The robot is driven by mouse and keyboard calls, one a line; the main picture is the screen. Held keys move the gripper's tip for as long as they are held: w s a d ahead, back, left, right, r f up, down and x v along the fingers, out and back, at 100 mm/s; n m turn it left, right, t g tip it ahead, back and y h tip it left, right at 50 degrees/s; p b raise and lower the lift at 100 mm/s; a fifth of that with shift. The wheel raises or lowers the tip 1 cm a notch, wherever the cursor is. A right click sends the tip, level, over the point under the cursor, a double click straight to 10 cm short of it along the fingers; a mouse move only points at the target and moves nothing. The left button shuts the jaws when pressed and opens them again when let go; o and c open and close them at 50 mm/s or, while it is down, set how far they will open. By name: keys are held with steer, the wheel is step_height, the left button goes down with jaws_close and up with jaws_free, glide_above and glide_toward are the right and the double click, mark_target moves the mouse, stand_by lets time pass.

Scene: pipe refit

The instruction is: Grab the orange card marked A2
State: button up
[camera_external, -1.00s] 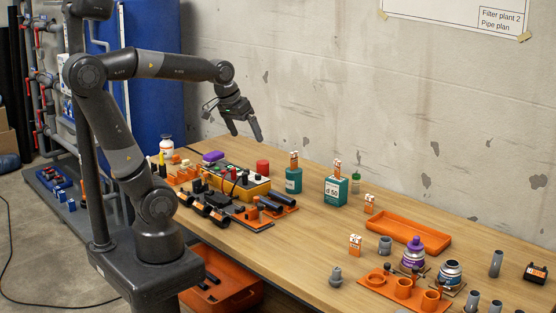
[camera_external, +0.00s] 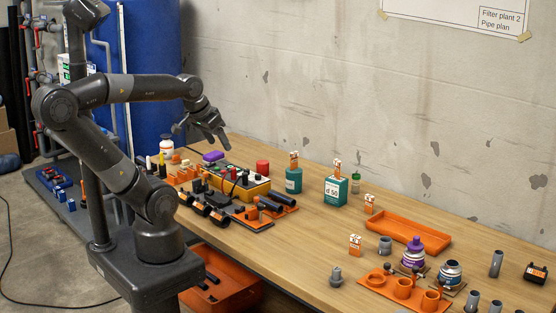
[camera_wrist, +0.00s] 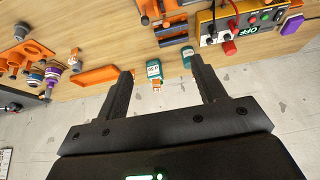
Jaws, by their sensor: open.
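Several small orange-and-white cards show, and I cannot read A2 on any of them. In the external view, one card (camera_external: 294,158) stands on a teal bottle (camera_external: 293,180) and one card (camera_external: 337,168) on a teal box (camera_external: 334,191). Another card (camera_external: 369,204) stands right of the box, and another card (camera_external: 355,244) stands nearer the front. My gripper (camera_external: 204,137) is open and empty, above the table's back left, apart from all cards. In the wrist view, the teal box (camera_wrist: 153,69) with its card (camera_wrist: 157,88) lies in line between my open fingers (camera_wrist: 160,72).
An orange tray (camera_external: 395,240) and purple-capped bottle (camera_external: 413,250) stand at the right. A yellow control box (camera_external: 243,186) with dark pipe parts sits on the left. The bare wall (camera_external: 350,90) bounds the table behind.

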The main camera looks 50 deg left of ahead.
steer(key=w+d+m+g+y, duration=0.1)
steer(key=w+d+m+g, duration=0.1)
steer(key=w+d+m, duration=0.55)
steer(key=m+g+h, duration=0.1)
steer(key=m+g, duration=0.3)
steer(key=m, duration=2.3)
glide_above(355, 241)
steer(key=f, duration=1.9)
steer(key=shift+w+a+f, duration=0.15)
steer(key=shift+w+a, duration=0.1)
steer(key=shift+d+f, duration=0.1)
steer(key=shift+f, duration=0.4)
steer(key=f, duration=1)
steer(key=shift+w, duration=0.2)
steer(key=shift+r, duration=0.1)
steer(key=c, duration=1.1)
